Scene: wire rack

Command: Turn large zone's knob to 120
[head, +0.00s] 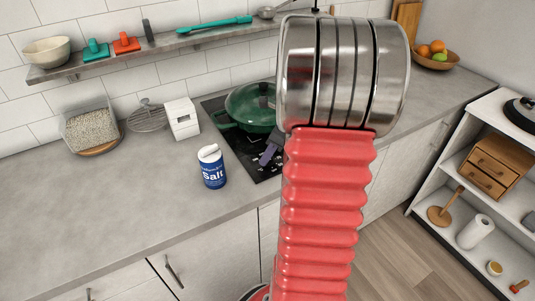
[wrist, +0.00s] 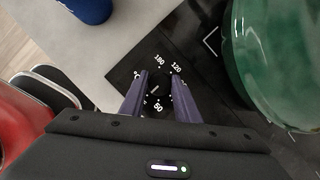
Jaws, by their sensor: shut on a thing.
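The black cooktop (head: 214,108) is set in the grey counter, with a green lidded pot (head: 250,106) on it. In the head view my gripper (head: 270,153) is low over the cooktop's front and partly behind my arm; the knob is hidden there.
The green pot (wrist: 285,60) stands close to the right of my fingers. A blue salt container (head: 212,168) stands left of the cooktop, near a white box (head: 182,119) and a glass container (head: 92,128). The counter's left front is clear.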

